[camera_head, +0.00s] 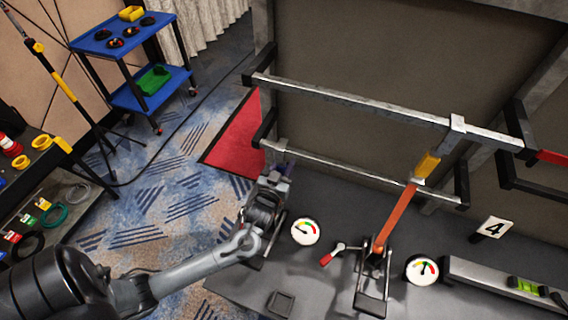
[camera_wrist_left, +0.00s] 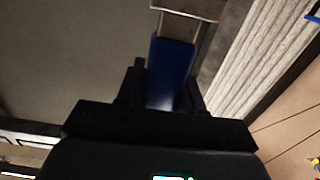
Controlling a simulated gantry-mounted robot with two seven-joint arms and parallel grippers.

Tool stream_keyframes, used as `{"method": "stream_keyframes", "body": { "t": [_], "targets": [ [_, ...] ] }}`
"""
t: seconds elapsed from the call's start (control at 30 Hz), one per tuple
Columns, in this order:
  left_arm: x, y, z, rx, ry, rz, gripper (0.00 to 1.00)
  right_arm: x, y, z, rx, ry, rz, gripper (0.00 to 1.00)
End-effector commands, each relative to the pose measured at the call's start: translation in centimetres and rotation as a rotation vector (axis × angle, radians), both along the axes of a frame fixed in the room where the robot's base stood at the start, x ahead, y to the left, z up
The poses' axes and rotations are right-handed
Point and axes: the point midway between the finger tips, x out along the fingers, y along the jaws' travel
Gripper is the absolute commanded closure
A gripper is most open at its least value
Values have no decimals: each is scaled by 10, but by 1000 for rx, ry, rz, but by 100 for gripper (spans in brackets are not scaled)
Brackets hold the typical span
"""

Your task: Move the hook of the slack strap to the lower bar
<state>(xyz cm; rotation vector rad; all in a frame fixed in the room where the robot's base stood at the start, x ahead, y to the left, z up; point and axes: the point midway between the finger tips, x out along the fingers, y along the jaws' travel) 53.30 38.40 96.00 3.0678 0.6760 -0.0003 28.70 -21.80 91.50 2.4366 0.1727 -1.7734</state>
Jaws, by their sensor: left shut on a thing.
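My left gripper (camera_head: 274,182) is low at the left of the frame, just below the left end of the lower bar (camera_head: 345,169). It is shut on a blue hook grip (camera_wrist_left: 171,75), which sits between its fingers in the left wrist view. The metal hook (camera_head: 275,147) at the grip's upper end overlaps the lower bar; I cannot tell whether it is seated on it. The blue strap itself is mostly hidden by my gripper. An orange strap (camera_head: 394,220) runs straight up to a yellow grip (camera_head: 427,166), its hook on the upper bar (camera_head: 365,108). My right gripper is out of view.
On the grey ledge are two round gauges (camera_head: 305,231) (camera_head: 421,270), a red-handled lever (camera_head: 333,254), the orange strap's ratchet (camera_head: 372,285), a number 4 sign (camera_head: 492,228) and a level (camera_head: 510,282). A blue cart (camera_head: 118,42) stands back left.

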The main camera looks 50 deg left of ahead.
Motion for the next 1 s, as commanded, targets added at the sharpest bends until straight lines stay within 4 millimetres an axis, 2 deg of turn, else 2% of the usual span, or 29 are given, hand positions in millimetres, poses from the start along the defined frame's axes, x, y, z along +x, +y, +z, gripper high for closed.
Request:
{"method": "stream_keyframes", "body": {
  "t": [0.23, 0.27, 0.43, 0.77, 0.87, 1.0],
  "targets": [
    [0, 0, 0, 0, -1, 0, 90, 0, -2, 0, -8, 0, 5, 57],
    [0, 0, 0, 0, -1, 0, 61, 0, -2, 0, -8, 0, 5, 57],
    [0, 0, 0, 0, -1, 0, 34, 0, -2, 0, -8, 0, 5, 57],
    [-1, -1, -1, -1, 2, 0, 34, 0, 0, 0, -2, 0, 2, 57],
    [-7, -3, -1, -1, 2, -1, 34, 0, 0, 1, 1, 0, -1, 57],
    [-23, -10, -1, -2, 4, 0, 34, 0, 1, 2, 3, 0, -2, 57]
  ]
}}
